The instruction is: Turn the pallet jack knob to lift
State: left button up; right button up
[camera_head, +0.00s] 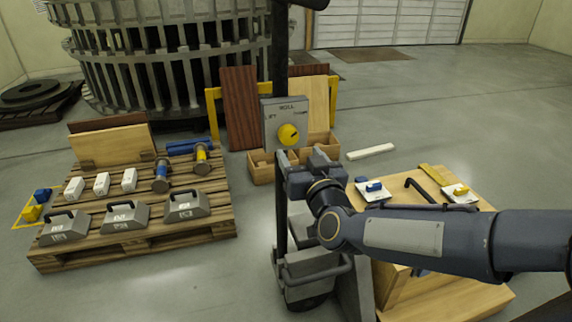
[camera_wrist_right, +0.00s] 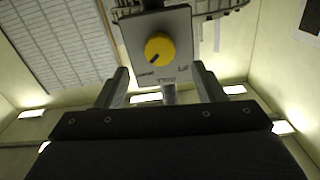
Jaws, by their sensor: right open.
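The yellow knob (camera_head: 289,134) sits on a grey panel (camera_head: 270,112) on a dark upright post. The panel has a LIFT label at its left and another small label at its right. In the right wrist view, which is upside down, the knob (camera_wrist_right: 159,46) lies ahead between the fingers; its dark mark points toward the label opposite LIFT. My right gripper (camera_head: 303,157) is just below and in front of the panel. Its fingers (camera_wrist_right: 163,82) are spread and empty, apart from the knob. My left gripper is out of view.
A wooden pallet (camera_head: 130,240) with weights and cylinders stands at the left. A wooden box (camera_head: 262,172) is behind the post. A wooden table (camera_head: 460,285) with small parts lies under my right arm. The floor between pallet and post is clear.

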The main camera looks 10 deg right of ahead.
aim_at(290, 138)
jog(key=w+b, duration=0.1)
jog(key=w, duration=0.6)
jog(key=shift+w+a, duration=0.15)
jog(key=shift+w, duration=0.05)
jog(key=c, duration=1)
